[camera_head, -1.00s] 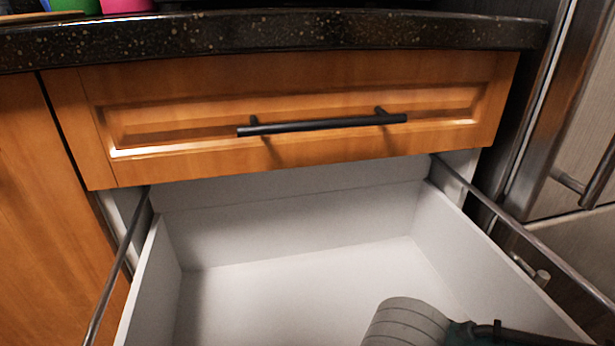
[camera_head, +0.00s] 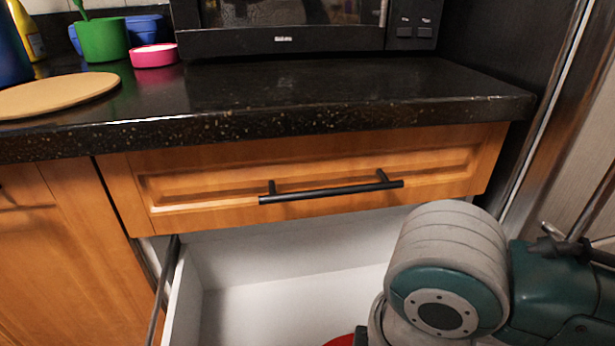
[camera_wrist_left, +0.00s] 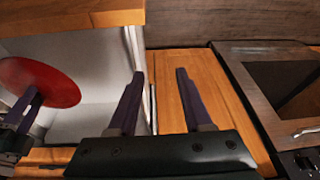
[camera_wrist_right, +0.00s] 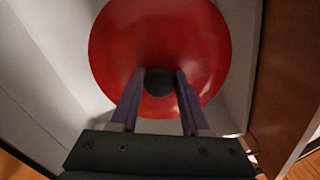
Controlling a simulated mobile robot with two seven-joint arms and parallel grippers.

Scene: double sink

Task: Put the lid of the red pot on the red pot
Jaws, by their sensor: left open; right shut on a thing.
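The red lid (camera_wrist_right: 160,35) is a round, glossy disc with a black knob (camera_wrist_right: 158,82). My right gripper (camera_wrist_right: 160,76) is shut on that knob and holds the lid in or just above the open drawer; which cannot be told. The left wrist view shows the red lid (camera_wrist_left: 50,82) tilted, with my right gripper at its knob. Only a sliver of the red lid (camera_head: 342,340) shows at the bottom of the head view, beside my right arm. My left gripper (camera_wrist_left: 160,73) is open and empty, apart from the lid. I see no red pot in these frames.
The white drawer (camera_head: 260,310) stands open below a closed wooden drawer with a black handle (camera_head: 330,193). On the dark counter (camera_head: 330,90) are a green pot (camera_head: 102,40), a pink pot (camera_head: 154,56), a round board (camera_head: 60,95) and a microwave (camera_head: 290,38). The counter's right part is clear.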

